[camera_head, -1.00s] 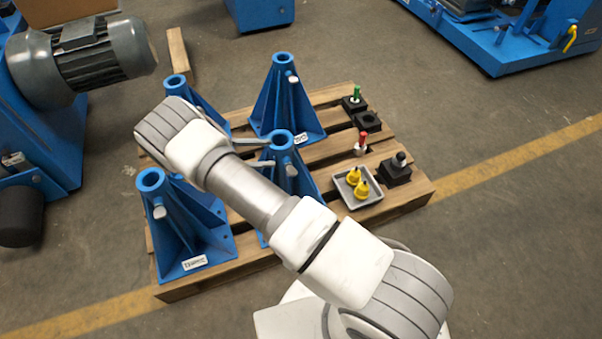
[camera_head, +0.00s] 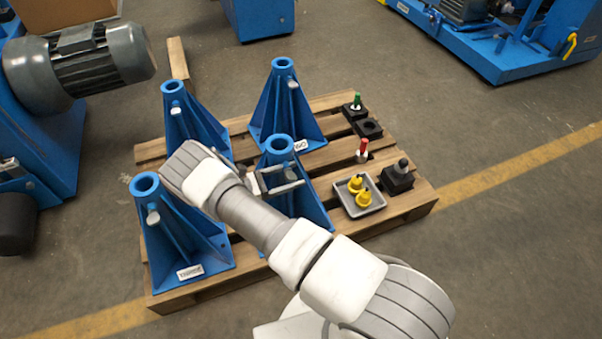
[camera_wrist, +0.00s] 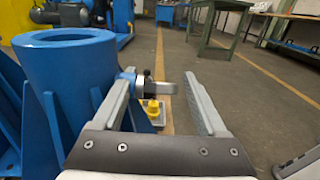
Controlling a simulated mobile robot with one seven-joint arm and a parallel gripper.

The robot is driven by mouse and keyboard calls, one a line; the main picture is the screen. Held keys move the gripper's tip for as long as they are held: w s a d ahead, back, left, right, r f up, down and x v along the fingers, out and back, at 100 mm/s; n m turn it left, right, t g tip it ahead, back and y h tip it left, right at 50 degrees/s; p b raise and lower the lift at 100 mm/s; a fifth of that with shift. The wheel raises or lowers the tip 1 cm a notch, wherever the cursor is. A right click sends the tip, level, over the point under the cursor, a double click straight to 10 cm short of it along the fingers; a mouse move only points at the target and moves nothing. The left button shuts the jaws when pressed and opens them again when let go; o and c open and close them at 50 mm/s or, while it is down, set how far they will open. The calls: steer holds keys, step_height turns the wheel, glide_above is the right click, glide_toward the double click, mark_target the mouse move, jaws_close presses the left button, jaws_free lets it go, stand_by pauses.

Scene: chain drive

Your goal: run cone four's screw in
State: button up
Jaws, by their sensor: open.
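Four blue cones stand on a wooden pallet. The front-right cone (camera_head: 280,150) is beside my gripper (camera_head: 290,179); no label shows on it. Its wide round mouth fills the left of the wrist view (camera_wrist: 65,45). A silver screw (camera_head: 300,145) sticks out of its side near the top. The left finger partly hides the cone end of the screw; contact cannot be told.
The front-left cone (camera_head: 185,235) is labelled THREE. Two more cones stand behind (camera_head: 188,120) (camera_head: 284,105). A grey tray (camera_head: 375,203) with yellow parts, black blocks (camera_head: 397,179) and a red-topped piece (camera_head: 363,147) are on the pallet's right.

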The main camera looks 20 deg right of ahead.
mark_target(293, 175)
steer(key=shift+w+d, duration=0.15)
steer(key=shift+d, duration=1.4)
steer(key=shift+c, duration=0.2)
jaws_close()
